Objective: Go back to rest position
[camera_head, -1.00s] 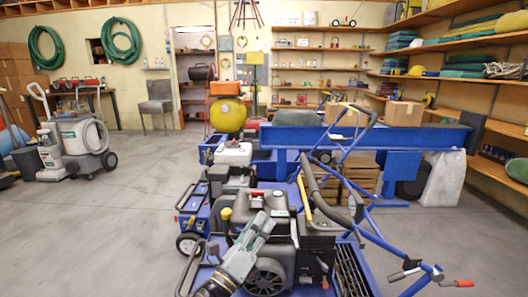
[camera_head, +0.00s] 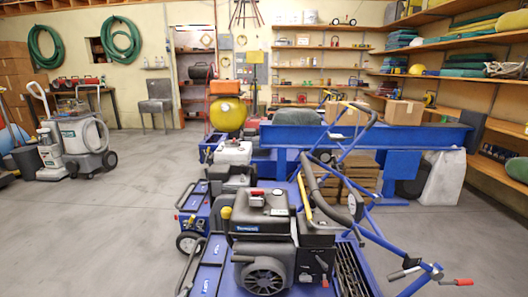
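Neither of my grippers shows in the head view, and no part of my arms is in the picture. Right in front of me stands a blue aerator with a black engine (camera_head: 262,235) on its deck. Its bent blue handlebar (camera_head: 372,232) reaches toward the lower right and ends in a grip with a red tip (camera_head: 463,282). The engine top and the deck around it are uncovered. More blue machines stand in a row behind it, one with a yellow tank (camera_head: 228,114).
A long blue beam (camera_head: 366,136) crosses behind the machines at the right. Cardboard boxes (camera_head: 404,112) and a white sack (camera_head: 443,178) are near it. Shelves line the right wall. The grey floor (camera_head: 110,225) at the left is open, with a white wheeled machine (camera_head: 82,135) farther back.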

